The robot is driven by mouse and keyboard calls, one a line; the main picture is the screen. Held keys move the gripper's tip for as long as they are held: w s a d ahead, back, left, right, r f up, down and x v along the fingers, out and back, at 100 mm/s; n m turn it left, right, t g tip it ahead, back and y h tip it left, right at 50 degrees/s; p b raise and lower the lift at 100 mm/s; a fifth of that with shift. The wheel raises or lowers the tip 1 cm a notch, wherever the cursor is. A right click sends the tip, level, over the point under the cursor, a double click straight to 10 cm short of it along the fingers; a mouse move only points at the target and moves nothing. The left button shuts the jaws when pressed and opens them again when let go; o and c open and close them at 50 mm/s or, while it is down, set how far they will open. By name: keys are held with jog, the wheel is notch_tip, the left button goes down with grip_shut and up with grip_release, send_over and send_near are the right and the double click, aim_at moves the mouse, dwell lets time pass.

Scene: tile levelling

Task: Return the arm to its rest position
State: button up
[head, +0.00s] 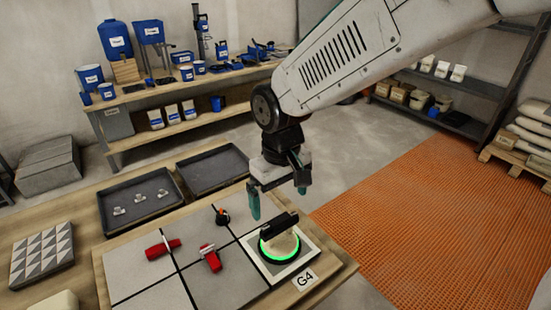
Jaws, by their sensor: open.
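My gripper (276,198) hangs open and empty from my white arm, its teal fingertips pointing down. It is above the right part of the tiled board (215,285). Close below and right of it, a round device (280,243) with a black handle and a glowing green ring stands on the corner tile by the label G4 (305,279). The fingers look apart from the device, though the exact gap cannot be told from this one view.
Two red tools (163,249) (210,258) and a black-orange knob (222,216) are on the grey tiles. Behind are a dark tray (140,201) with small metal clips and an empty tray (213,170). A workbench (180,95) stands at the back, shelves (440,110) at the right. Orange matting (430,210) is clear.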

jog(key=s+d+r+m, duration=0.3)
jog(key=s+d+r, duration=0.2)
jog(key=s+d, duration=0.3)
jog(key=s+d+r+m+t, duration=0.1)
jog(key=s+d+r+m, duration=0.2)
jog(key=s+d, duration=0.6)
jog(key=d+r, duration=0.2)
jog(key=d, duration=0.5)
jog(key=shift+r+m, duration=0.35)
jog(key=shift+m, duration=0.05)
